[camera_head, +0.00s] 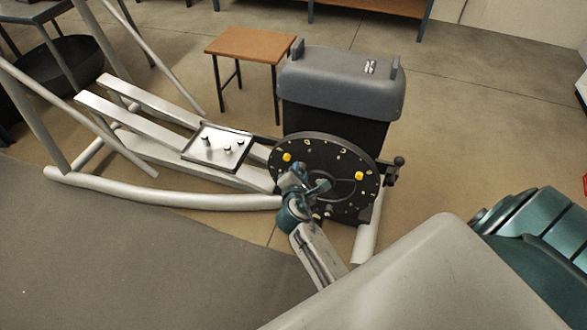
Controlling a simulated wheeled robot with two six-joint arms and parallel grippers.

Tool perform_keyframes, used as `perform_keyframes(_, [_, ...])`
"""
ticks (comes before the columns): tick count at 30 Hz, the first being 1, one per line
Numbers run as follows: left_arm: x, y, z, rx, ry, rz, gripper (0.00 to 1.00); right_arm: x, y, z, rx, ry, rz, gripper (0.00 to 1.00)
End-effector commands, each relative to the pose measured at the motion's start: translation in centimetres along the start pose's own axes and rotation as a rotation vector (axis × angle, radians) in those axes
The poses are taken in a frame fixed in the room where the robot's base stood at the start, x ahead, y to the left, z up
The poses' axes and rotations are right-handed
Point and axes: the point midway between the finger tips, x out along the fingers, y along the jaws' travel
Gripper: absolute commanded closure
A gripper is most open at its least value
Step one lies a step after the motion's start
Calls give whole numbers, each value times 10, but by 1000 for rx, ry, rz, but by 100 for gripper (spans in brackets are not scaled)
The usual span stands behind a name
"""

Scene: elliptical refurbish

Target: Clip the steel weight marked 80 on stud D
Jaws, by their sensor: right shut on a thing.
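The black flywheel disc (335,155) of the elliptical stands upright, with pale letters around its face. Two yellow pieces sit on it, one at upper left (287,157) and one at right (359,176). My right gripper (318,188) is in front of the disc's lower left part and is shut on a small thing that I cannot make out. A small pale piece (328,211) shows just below it. The tray (190,155) holds several small weights (227,149); their markings are too small to read. Stud D cannot be told apart. My left gripper is not in view.
The grey housing (340,85) stands behind the disc. A black knob lever (397,163) sticks out at the disc's right. Silver rails (150,105) and tubes lie to the left. A small wooden table (250,44) stands behind. The floor at right is clear.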

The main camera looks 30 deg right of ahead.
Motion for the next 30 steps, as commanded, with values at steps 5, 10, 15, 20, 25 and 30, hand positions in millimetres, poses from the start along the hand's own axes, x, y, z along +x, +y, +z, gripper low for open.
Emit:
perform_keyframes(5, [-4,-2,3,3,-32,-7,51,-4,-1,3,-27,5,66,100])
perform_keyframes(10, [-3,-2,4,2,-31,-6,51,2,0,5,-29,6,75,100])
perform_keyframes(15, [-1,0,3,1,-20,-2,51,14,0,9,-29,6,73,100])
perform_keyframes(20, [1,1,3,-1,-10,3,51,26,2,15,-28,5,73,100])
perform_keyframes(25, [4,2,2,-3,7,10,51,38,2,19,-28,6,72,100])
perform_keyframes(30, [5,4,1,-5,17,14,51,45,3,22,-27,7,72,100])
